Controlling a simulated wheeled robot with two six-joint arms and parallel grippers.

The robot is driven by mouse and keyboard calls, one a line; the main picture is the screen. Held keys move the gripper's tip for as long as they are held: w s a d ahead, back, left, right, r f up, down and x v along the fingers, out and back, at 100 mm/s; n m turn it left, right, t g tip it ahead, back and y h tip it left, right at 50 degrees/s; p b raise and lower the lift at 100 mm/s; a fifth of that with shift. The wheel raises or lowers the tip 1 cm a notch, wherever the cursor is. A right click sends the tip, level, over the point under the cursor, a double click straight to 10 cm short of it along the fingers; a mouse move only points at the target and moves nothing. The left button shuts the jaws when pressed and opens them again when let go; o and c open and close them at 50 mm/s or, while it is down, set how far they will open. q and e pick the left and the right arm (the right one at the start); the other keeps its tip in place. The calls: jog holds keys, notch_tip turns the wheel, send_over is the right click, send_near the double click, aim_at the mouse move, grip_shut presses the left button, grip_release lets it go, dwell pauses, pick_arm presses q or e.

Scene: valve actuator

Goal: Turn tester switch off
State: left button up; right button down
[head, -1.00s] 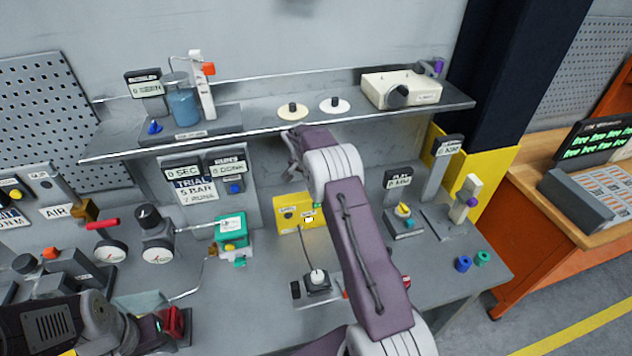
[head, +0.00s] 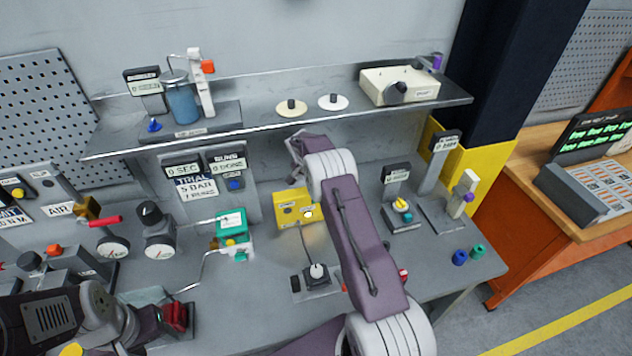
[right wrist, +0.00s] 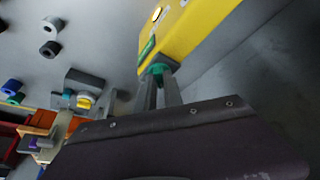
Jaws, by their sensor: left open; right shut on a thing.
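The yellow box (head: 289,208), which looks like the tester, stands at the back of the bench under the shelf. My right arm crosses in front of it and hides part of it in the head view. In the right wrist view the yellow box (right wrist: 188,35) shows a round button and a green strip. My right gripper (right wrist: 158,92) is shut on a small teal part (right wrist: 158,70) at the box's edge. Whether this is a switch lever I cannot tell. My left gripper (head: 152,322) is open at the lower left, partly hidden, near a red part (head: 175,316).
A green box (head: 231,223), round gauges (head: 160,252) and a red valve handle (head: 106,222) stand left of the yellow box. A small black unit (head: 316,275) with a cable sits in front of it. Blue and teal rings (head: 459,257) lie at the right edge.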

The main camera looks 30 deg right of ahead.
jog(key=shift+d+f+n+t+b, duration=0.1)
jog(key=shift+n+t+b, duration=0.2)
jog(key=shift+n+b, duration=0.5)
jog(key=n, duration=0.2)
jog(key=n+y, duration=0.1)
jog(key=n, duration=0.1)
jog(key=shift+s+d+t, duration=0.15)
jog(key=shift+t, duration=0.25)
jog(key=shift+d+n+y+b, duration=0.1)
jog(key=shift+n+y+b, duration=0.45)
jog(key=shift+n, duration=0.35)
jog(key=n+b, duration=0.1)
jog(key=n+y+b, duration=0.1)
jog(key=n, duration=0.1)
jog(key=shift+d+n+t+y, duration=0.15)
jog(key=shift+n+t+y, duration=0.1)
jog(key=shift+n+t, duration=0.05)
jog(key=shift+n+y+b, duration=0.3)
jog(key=shift+n+b, duration=0.4)
jog(key=shift+n, duration=0.2)
jog(key=shift+d+n+y, duration=0.15)
jog(key=shift+n+y, duration=0.25)
jog(key=shift+n, duration=0.8)
jog(key=shift+n+y, duration=0.4)
jog(key=shift+n, duration=0.7)
jog(key=shift+p, duration=0.3)
